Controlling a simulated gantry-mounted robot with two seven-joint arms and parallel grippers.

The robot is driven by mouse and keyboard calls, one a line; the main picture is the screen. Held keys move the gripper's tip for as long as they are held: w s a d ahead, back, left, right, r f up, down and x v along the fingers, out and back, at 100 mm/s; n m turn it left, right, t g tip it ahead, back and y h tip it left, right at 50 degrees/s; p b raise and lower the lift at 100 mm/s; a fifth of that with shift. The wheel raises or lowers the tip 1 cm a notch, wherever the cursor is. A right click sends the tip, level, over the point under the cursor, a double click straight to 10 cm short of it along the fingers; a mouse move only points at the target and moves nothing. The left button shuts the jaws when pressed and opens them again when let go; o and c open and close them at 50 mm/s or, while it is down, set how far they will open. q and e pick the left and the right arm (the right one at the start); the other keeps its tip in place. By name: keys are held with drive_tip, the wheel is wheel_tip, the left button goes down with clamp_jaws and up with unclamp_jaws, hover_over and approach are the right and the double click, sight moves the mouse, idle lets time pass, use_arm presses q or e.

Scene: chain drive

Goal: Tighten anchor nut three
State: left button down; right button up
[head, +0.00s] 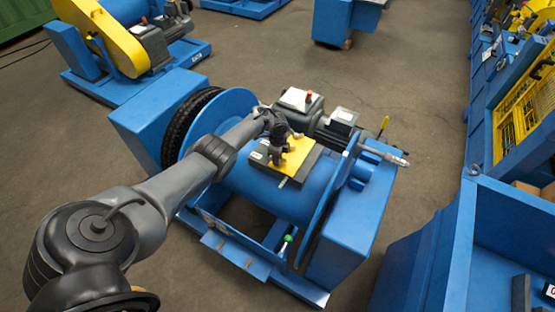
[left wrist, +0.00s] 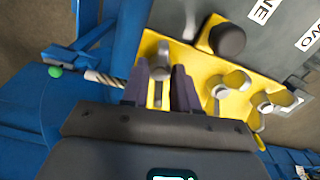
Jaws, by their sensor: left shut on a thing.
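My left gripper (head: 281,156) reaches down over a yellow plate (head: 299,160) on top of the blue machine. In the left wrist view its two dark fingers (left wrist: 160,86) are closed around a slim grey metal piece (left wrist: 158,94). A round grey metal head (left wrist: 160,62) shows just beyond the fingertips, above the yellow plate. I cannot tell whether this is anchor nut three; no label for it is readable. Grey plates bear partly cut-off labels ending in "NE" (left wrist: 263,12) and "WO" (left wrist: 310,38). My right gripper is in neither view.
On the yellow plate stand a dark round knob (left wrist: 227,40) and several silver fittings (left wrist: 236,80). A green-tipped lever (head: 285,243) is on the machine's near side. A metal rod (head: 390,157) sticks out at its right. Blue benches (head: 500,235) stand to the right.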

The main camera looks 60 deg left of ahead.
use_arm(q)
drive_tip(key=shift+m, duration=0.8)
idle(1.0)
drive_tip(key=c, duration=1.2)
unclamp_jaws()
drive_tip(key=shift+w+d, duration=0.1)
drive_tip(key=shift+r, duration=0.15)
